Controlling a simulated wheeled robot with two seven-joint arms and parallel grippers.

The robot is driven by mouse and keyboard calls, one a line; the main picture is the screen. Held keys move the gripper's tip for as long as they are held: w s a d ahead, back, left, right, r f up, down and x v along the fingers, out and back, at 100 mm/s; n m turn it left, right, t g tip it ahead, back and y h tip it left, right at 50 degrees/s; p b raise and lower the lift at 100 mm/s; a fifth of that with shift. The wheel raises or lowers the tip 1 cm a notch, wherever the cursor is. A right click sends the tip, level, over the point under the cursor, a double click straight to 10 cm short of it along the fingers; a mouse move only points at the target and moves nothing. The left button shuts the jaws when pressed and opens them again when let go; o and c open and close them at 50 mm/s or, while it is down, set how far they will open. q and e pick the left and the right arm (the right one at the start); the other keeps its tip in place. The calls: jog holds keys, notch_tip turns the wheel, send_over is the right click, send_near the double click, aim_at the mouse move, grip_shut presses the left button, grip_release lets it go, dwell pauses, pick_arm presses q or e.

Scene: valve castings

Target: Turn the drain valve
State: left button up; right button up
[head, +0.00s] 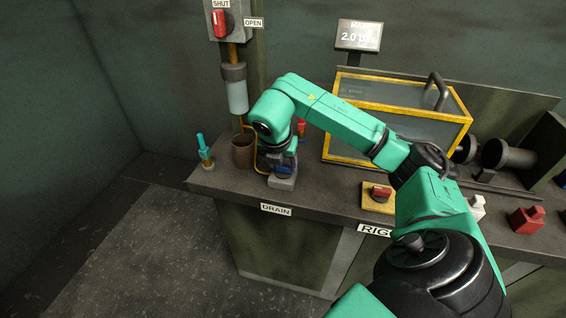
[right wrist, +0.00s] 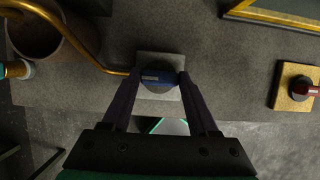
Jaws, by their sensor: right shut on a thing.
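The drain valve has a blue handle (head: 284,171) on a grey square base (head: 281,184), above the DRAIN label (head: 276,209) on the bench front. The handle also shows in the right wrist view (right wrist: 158,77), lying roughly left to right in the picture. My right gripper (right wrist: 158,82) points down at the valve, with one finger at each end of the handle, shut on it. In the head view my right arm reaches over the bench and partly hides the valve. My left gripper is not in view.
A red-handled valve on a yellow plate (head: 379,196) sits right. A yellow-framed clear box (head: 395,120) stands behind. A SHUT/OPEN switch (head: 219,22) is above.

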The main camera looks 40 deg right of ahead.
dwell(0.4)
jog(key=o, duration=1.4)
jog(key=v, duration=0.5)
jog(key=shift+w+a+r, duration=0.1)
jog(key=shift+r, duration=0.15)
jog(key=p+v, duration=0.6)
jog(key=v, duration=0.3)
